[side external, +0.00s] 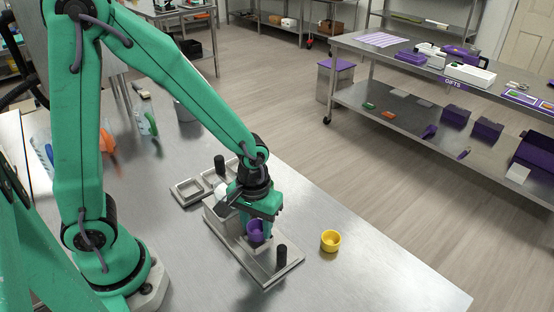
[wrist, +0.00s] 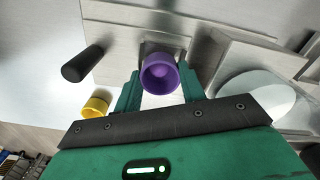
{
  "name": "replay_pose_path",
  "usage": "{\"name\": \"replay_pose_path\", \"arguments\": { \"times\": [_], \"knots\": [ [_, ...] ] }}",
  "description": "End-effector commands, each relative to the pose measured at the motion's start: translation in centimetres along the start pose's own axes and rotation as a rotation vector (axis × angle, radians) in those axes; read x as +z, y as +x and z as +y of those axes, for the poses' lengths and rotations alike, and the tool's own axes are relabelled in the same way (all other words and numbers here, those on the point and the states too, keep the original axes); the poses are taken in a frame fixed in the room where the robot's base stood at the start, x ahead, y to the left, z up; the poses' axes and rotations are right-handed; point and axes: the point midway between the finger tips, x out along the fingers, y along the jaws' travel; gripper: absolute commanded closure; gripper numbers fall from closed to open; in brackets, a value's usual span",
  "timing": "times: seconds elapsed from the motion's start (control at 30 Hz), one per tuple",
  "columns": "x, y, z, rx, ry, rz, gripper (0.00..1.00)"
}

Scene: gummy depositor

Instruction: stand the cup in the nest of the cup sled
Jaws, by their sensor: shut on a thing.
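A purple cup (side external: 255,231) is between the fingers of my gripper (side external: 258,222), which is shut on it; the cup also shows in the wrist view (wrist: 162,73), its open mouth facing the camera. The cup is over a flat metal sled (side external: 268,266) with a black upright handle (side external: 281,256). In the wrist view a darker square patch, perhaps the nest, shows partly behind the cup. The cup hides most of it, and I cannot tell whether the cup's base touches the sled.
A yellow cup (side external: 330,241) stands on the steel table to the right of the sled. A metal tray (side external: 186,192) and a second black post (side external: 219,165) are behind the sled. A white round part (wrist: 257,95) is beside my gripper. The table's front right is clear.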

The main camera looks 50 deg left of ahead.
Motion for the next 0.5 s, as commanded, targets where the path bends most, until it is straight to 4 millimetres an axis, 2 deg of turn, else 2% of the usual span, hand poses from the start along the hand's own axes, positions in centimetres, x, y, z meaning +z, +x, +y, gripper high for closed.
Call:
{"name": "replay_pose_path", "arguments": {
  "times": [0.13,0.47,0.5],
  "knots": [
    [0.10,0.73,-0.06,-0.002,0.006,-0.003,1.00],
    [0.25,0.91,-0.16,-0.004,0.010,-0.006,1.00],
    [0.27,0.92,-0.17,-0.005,0.010,-0.006,0.52]
  ]
}}
